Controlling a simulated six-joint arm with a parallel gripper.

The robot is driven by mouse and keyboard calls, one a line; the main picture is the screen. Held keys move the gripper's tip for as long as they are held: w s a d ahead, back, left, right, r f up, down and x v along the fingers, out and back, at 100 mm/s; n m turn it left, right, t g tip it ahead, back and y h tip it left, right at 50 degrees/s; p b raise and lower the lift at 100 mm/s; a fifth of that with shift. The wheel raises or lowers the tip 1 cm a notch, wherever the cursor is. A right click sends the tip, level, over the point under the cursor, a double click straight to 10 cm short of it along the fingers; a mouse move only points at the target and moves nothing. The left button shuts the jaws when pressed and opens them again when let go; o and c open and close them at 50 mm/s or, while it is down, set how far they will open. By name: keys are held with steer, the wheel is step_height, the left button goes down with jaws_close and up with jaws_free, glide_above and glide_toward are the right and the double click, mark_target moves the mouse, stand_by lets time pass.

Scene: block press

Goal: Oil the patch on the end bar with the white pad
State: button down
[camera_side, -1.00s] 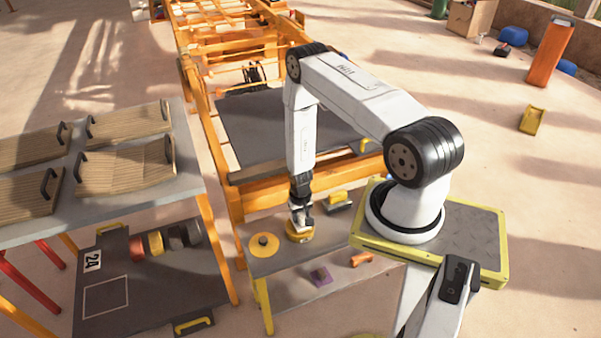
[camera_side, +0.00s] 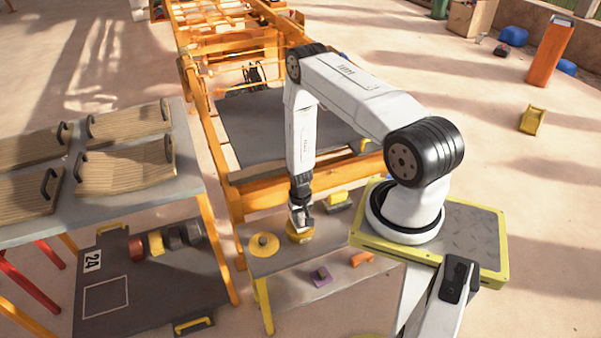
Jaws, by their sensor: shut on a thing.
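My gripper (camera_side: 301,218) points straight down over a round yellow tin (camera_side: 300,238) on the low grey bench. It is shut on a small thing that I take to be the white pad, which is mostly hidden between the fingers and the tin. I cannot tell whether the pad touches the inside of the tin. The orange end bar (camera_side: 345,174) of the long frame runs across behind the bench. I cannot make out a patch on it at this size.
A table with wooden boards (camera_side: 125,168) stands at the left.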

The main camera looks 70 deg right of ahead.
steer(key=shift+r, duration=3.5)
steer(key=w+a+r+n, duration=0.2)
steer(key=w+a+r, duration=0.25)
steer(key=r, duration=0.25)
steer(key=w+a+r+n, duration=0.3)
steer(key=w+a+r, duration=0.15)
steer(key=r, duration=0.25)
steer(key=w+a+r+n, duration=0.2)
steer(key=a+r+n, duration=0.2)
steer(key=a+r, duration=0.7)
step_height(320, 180, up, 3)
steer(key=shift+a, duration=0.3)
steer(key=shift+w, duration=0.15)
